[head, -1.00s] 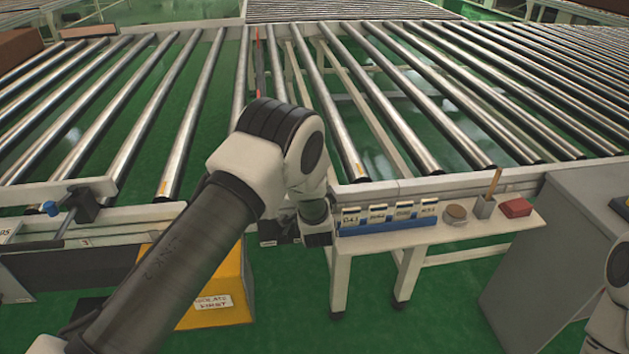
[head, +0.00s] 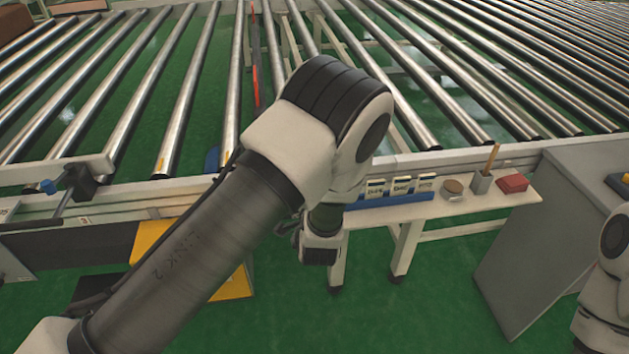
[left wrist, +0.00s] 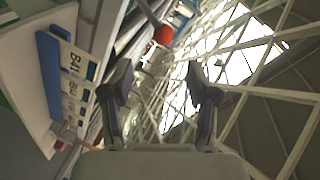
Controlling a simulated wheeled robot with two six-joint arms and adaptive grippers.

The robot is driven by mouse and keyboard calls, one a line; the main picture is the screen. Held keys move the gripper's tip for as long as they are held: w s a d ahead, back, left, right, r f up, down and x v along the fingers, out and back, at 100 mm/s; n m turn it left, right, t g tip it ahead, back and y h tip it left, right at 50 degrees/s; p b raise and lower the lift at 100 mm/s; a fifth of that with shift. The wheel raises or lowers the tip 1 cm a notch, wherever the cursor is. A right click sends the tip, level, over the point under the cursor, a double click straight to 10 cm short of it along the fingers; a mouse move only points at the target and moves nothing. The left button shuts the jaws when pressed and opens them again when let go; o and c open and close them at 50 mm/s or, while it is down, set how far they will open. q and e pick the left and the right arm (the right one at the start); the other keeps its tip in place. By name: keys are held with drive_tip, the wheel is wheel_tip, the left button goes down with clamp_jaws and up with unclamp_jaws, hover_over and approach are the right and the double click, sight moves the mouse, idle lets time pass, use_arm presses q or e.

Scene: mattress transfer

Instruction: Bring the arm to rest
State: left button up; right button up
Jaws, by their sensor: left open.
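My left arm (head: 215,235) crosses the head view from the lower left, bent at a raised elbow joint in front of the rollers. Its wrist hangs down beside the small white shelf. The left gripper is mostly hidden there behind the arm. In the left wrist view, the left gripper (left wrist: 160,85) shows its two dark fingers standing wide apart with nothing between them. Part of my right arm (head: 605,280) shows at the right edge of the head view; its gripper is out of the picture.
The shelf (head: 465,208) bears a blue card holder (head: 395,200), a round brown item (head: 453,187), a pencil cup (head: 480,182) and a red block (head: 512,183). A grey cabinet (head: 545,240) stands right. Roller conveyors (head: 180,100) fill the back. A yellow box (head: 232,287) is partly hidden behind my arm.

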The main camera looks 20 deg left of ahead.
use_arm(q)
drive_tip(key=s+a+f+n+g+h+p, duration=0.1)
drive_tip(key=s+a+f+g, duration=0.2)
drive_tip(key=s+f, duration=0.45)
drive_tip(key=s+a+f+g+h+p, duration=0.1)
drive_tip(key=s+a+f+g, duration=0.3)
drive_tip(key=s+f, duration=0.4)
drive_tip(key=s+d+f+n+g+h, duration=0.2)
drive_tip(key=s+f+n+g, duration=0.1)
drive_tip(key=s, duration=0.7)
drive_tip(key=s+d+f+n+g+h, duration=0.2)
drive_tip(key=s+g, duration=0.3)
drive_tip(key=s, duration=0.6)
drive_tip(key=shift+s+d+f+n+h, duration=0.15)
drive_tip(key=shift+d+f+n+h, duration=0.35)
drive_tip(key=shift+d+n, duration=0.35)
drive_tip(key=shift+a, duration=0.1)
